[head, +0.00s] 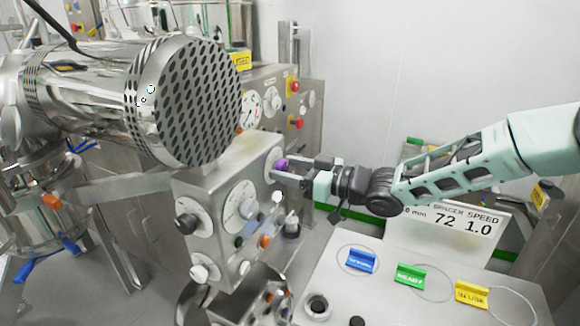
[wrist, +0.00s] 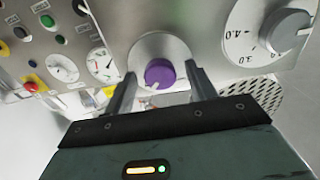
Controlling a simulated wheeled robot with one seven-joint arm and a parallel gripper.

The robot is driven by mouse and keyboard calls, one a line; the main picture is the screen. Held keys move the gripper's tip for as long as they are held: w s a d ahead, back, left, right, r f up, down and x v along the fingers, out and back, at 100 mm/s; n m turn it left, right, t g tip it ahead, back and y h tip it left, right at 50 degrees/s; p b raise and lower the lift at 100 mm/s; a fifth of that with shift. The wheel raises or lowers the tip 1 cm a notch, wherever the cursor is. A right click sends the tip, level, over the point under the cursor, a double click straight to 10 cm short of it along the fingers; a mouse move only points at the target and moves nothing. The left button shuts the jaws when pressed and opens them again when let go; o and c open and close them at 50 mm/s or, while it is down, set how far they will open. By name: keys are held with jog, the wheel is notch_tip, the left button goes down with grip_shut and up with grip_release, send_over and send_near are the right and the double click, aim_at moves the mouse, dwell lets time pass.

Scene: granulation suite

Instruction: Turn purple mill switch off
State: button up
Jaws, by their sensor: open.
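The purple mill switch (head: 282,164) is a round knob on a pale disc, on the side of the steel mill control box (head: 215,187). In the wrist view the purple mill switch (wrist: 160,74) shows a small white mark at its lower left. My gripper (head: 284,172) reaches it from the right in the head view. In the wrist view my gripper (wrist: 160,88) is open, with one finger on each side of the knob. Whether either finger touches the knob cannot be told.
Other grey dials (head: 187,223) and small coloured knobs sit on the box's front face. A large perforated motor (head: 190,100) hangs above it. A panel with red buttons (head: 293,86) stands behind. A bench (head: 330,275) with coloured tags is at the lower right.

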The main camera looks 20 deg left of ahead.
jog(key=c, duration=1)
